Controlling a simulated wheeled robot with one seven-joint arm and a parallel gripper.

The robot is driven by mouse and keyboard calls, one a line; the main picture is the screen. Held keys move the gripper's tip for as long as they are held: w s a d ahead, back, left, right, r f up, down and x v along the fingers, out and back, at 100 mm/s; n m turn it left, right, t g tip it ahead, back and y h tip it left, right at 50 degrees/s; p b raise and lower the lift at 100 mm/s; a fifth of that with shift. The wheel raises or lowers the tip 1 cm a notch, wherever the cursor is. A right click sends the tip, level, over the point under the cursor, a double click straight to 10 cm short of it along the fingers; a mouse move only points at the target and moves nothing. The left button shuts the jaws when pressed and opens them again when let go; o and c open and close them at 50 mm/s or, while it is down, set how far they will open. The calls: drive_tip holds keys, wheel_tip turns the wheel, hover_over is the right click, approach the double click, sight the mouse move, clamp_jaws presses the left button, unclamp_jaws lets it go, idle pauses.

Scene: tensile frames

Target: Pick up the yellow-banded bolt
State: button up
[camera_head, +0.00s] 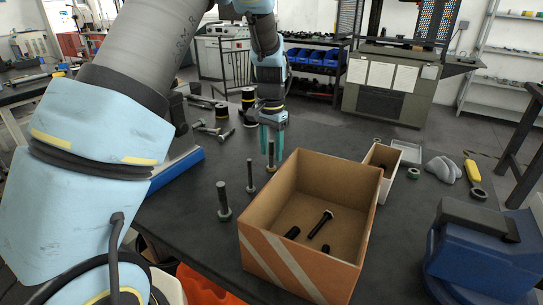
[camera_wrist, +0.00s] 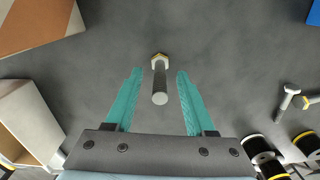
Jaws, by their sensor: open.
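A grey bolt (camera_wrist: 160,82) stands upright on its head in the wrist view, between my gripper's two teal fingers. A yellowish tint shows at its hex head, so it looks like the yellow-banded bolt. My gripper (camera_wrist: 159,76) is open, with a gap on each side of the shank. In the head view my gripper (camera_head: 273,138) points down just behind the box, and the bolt (camera_head: 271,157) shows at its fingertips. I cannot tell how far down the shank the fingers reach.
Two more upright bolts stand nearby, a larger one (camera_head: 223,203) and a thinner one (camera_head: 250,176). An open cardboard box (camera_head: 263,219) holding black bolts is close on the right. A blue vise (camera_head: 487,255) stands at right. Loose bolts and black-yellow spools (camera_wrist: 257,147) lie on the other side.

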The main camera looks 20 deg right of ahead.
drive_tip(key=shift+f, duration=0.7)
clamp_jaws()
